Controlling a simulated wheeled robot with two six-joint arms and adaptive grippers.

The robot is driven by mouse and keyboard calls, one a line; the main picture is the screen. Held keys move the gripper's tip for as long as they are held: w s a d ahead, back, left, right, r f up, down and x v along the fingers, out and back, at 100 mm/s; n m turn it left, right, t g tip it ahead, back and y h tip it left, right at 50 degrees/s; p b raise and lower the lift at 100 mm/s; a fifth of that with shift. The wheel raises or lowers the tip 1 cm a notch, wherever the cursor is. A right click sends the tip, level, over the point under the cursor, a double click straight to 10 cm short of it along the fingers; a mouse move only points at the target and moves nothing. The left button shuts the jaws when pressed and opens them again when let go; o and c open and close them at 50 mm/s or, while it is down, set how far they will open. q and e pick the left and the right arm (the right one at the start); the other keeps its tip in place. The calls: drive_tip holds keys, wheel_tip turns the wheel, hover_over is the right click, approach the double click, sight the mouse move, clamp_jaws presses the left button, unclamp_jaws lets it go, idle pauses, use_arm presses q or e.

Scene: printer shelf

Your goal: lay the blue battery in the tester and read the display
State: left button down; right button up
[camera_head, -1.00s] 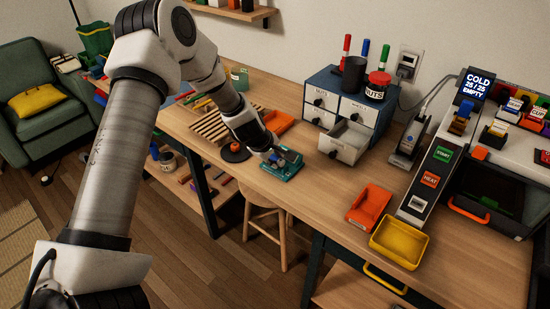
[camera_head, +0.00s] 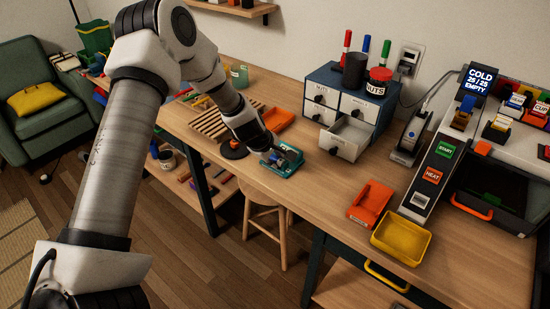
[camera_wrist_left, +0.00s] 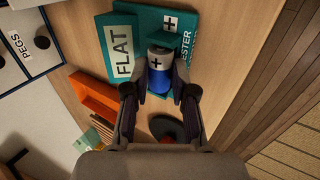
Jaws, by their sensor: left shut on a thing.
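The teal tester (camera_head: 283,170) lies on the bench, left of the drawer cabinet, and also fills the top of the left wrist view (camera_wrist_left: 148,17). A white panel (camera_wrist_left: 123,52) on it reads "FLAT". The battery (camera_wrist_left: 160,83) is blue with a pale end marked "+". My left gripper (camera_wrist_left: 161,88) is shut on it, one finger on each side. The battery is at the tester, its "+" end toward the tester's printed "+"; I cannot tell whether it fully rests in the slot.
The drawer cabinet (camera_head: 344,97) has one drawer (camera_head: 343,139) pulled out beside the tester. An orange tray (camera_head: 279,119) and a dark round base (camera_head: 233,150) are close by. Orange and yellow bins (camera_head: 400,239) stand further right. The bench between is clear.

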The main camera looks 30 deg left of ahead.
idle(0.3)
use_arm(q)
drive_tip(key=c, duration=0.9)
unclamp_jaws()
drive_tip(key=shift+o, duration=0.2)
drive_tip(key=shift+r, duration=0.1)
wheel_tip(320, 180, up, 7)
drive_tip(key=p, duration=0.7)
